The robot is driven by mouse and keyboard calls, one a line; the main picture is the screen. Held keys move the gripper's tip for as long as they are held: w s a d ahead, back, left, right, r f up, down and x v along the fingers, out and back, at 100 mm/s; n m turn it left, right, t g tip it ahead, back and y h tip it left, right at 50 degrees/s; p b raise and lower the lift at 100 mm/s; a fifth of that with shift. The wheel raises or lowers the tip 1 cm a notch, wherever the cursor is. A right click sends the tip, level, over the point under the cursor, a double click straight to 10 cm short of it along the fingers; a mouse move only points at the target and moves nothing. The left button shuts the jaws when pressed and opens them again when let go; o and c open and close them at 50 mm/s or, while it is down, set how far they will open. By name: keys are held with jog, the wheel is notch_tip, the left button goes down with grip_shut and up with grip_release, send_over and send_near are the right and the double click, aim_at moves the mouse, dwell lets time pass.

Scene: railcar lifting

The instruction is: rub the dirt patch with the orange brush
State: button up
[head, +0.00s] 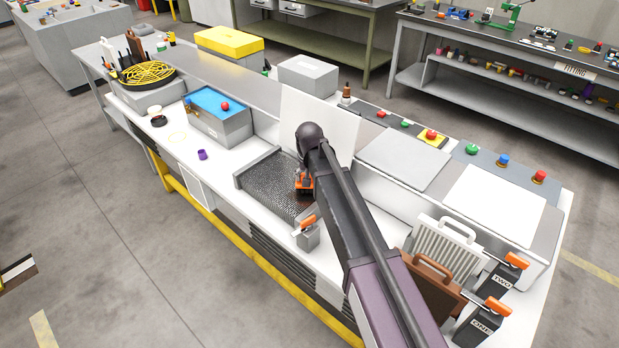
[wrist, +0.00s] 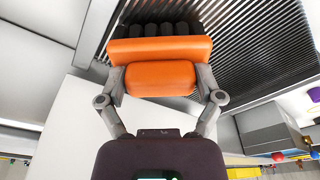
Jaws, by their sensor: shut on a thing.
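The orange brush (wrist: 160,48) has an orange body, an orange grip block and a row of thick black bristles. My gripper (wrist: 161,78) is shut on its grip block, one finger on each side. In the head view the brush (head: 305,182) is at the right part of the dark grating (head: 268,180), partly hidden by my arm. The bristles point toward the ribbed grating in the wrist view. Whether they touch it I cannot tell. I cannot make out the dirt patch clearly; the brush and my arm cover part of that area.
A grey block with an orange handle (head: 305,226) stands just in front of the grating. A white upright panel (head: 335,125) rises behind it. A blue-topped box (head: 218,115) and a purple cup (head: 202,154) are to the left. Brown and white racks (head: 433,283) stand at right.

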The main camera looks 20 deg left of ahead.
jog(key=shift+f+b, duration=0.5)
jog(key=shift+f, duration=0.05)
jog(key=shift+a, duration=0.15)
jog(key=shift+w+a+r, duration=0.1)
jog(key=shift+w+a, duration=0.25)
jog(key=shift+a, duration=0.45)
jog(key=shift+w+a+r, duration=0.1)
jog(key=shift+w+a, duration=0.25)
jog(key=shift+a, duration=0.45)
jog(key=shift+f, duration=0.1)
jog(key=shift+w+a+f, duration=0.1)
jog(key=shift+w+a, duration=0.25)
jog(key=shift+a, duration=0.5)
jog(key=shift+w+a, duration=0.35)
jog(key=shift+a, duration=0.5)
jog(key=shift+s, duration=0.15)
jog(key=shift+s+a, duration=0.35)
jog(key=shift+s, duration=0.4)
